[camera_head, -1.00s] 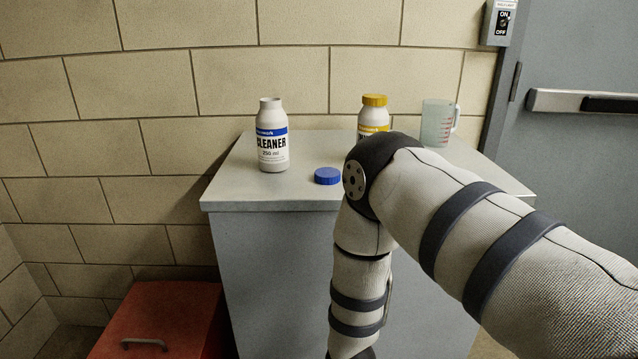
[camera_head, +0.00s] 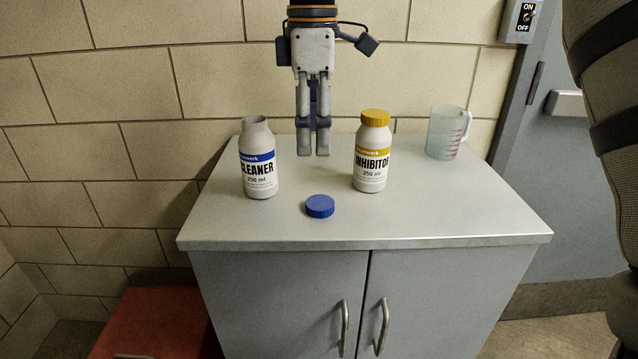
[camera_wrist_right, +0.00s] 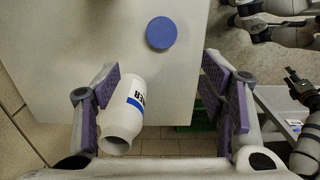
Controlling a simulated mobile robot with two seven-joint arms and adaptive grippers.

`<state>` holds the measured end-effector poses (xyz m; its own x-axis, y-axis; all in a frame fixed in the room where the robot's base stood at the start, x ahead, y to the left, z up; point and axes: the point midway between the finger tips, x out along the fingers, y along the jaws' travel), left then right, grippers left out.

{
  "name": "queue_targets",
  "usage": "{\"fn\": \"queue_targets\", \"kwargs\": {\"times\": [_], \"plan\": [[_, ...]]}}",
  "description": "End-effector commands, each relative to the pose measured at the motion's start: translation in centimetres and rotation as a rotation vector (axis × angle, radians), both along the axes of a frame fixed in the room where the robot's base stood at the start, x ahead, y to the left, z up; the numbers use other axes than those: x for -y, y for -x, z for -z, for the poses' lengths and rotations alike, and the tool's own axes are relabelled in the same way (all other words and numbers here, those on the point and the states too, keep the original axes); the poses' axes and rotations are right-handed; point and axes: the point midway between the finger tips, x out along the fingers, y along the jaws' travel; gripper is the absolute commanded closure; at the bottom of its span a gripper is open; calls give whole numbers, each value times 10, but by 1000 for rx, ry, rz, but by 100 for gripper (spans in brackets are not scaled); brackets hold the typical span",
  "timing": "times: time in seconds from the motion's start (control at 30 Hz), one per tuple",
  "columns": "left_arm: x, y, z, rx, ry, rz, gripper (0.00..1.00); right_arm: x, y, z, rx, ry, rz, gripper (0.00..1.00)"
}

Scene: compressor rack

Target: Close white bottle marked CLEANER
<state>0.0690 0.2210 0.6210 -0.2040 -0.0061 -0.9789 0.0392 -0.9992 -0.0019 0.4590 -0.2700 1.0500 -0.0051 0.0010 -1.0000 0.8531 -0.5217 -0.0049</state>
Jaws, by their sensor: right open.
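The white CLEANER bottle (camera_head: 259,165) stands upright and uncapped at the left of the cabinet top. Its open mouth also shows in the right wrist view, where the bottle (camera_wrist_right: 122,115) appears near the left finger. A blue cap (camera_head: 320,206) lies flat on the cabinet top, in front and to the right of the bottle; it shows in the wrist view (camera_wrist_right: 161,33) too. My right gripper (camera_head: 313,153) points down above the cabinet top, between the two bottles and behind the cap. Its fingers are apart and empty in the wrist view (camera_wrist_right: 165,105). My left gripper is not in view.
A white INHIBITOR bottle (camera_head: 371,158) with a yellow cap stands right of my gripper. A clear measuring jug (camera_head: 446,133) stands at the back right. The grey cabinet top (camera_head: 430,215) is clear in front. A red box (camera_head: 160,318) is low at the left.

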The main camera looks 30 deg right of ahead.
Motion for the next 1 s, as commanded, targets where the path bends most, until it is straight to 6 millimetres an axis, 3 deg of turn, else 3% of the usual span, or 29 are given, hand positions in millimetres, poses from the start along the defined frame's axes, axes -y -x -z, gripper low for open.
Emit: {"fn": "queue_targets", "kwargs": {"times": [0.43, 0.8, 1.0], "plan": [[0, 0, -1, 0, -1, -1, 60, 0, 0, 2, 1, 0, 1, 35], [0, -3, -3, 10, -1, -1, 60, 0, 2, 63, 1, -1, 0, 35], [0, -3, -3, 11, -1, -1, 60, 0, 1, 69, 1, 0, 1, 35]]}}
